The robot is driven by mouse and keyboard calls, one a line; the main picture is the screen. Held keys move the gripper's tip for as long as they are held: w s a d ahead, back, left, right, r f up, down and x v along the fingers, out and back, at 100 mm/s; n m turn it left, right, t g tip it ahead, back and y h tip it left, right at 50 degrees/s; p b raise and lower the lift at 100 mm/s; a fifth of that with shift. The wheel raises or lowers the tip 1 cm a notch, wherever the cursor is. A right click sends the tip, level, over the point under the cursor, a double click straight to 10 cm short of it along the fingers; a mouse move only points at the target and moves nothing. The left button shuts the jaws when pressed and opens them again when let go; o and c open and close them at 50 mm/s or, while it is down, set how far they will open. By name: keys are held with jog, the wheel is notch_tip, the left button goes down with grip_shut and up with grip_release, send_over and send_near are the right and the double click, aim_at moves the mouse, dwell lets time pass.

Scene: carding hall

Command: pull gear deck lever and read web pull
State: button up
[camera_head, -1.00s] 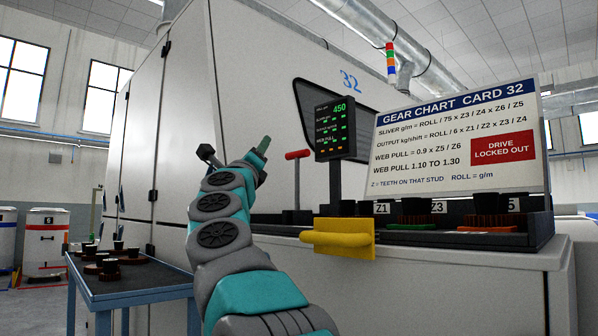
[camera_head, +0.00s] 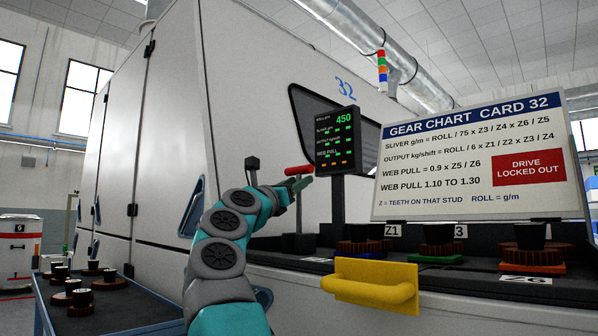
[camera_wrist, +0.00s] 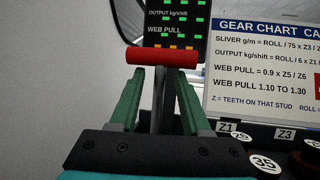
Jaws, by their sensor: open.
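The gear deck lever is a grey post with a red crossbar handle (camera_head: 299,170), standing upright at the left end of the deck. My gripper (camera_head: 296,184) is at the lever. In the wrist view my gripper (camera_wrist: 160,88) is open, with green fingers on both sides of the grey post, just below the red handle (camera_wrist: 162,57). I cannot tell whether a finger touches it. The display (camera_head: 337,138) behind the lever shows 450 at the top.
The gear chart sign (camera_head: 480,155) has a red DRIVE LOCKED OUT label. A yellow handle (camera_head: 372,284) juts from the deck front. Gears on coloured bases sit along the deck. A blue trolley (camera_head: 130,318) with several gears stands at left.

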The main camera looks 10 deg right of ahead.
jog(key=shift+w+d+r, duration=0.25)
jog(key=shift+w+d, duration=0.15)
jog(key=shift+w, duration=0.1)
jog(key=shift+c, duration=0.3)
grip_shut()
dwell(0.8)
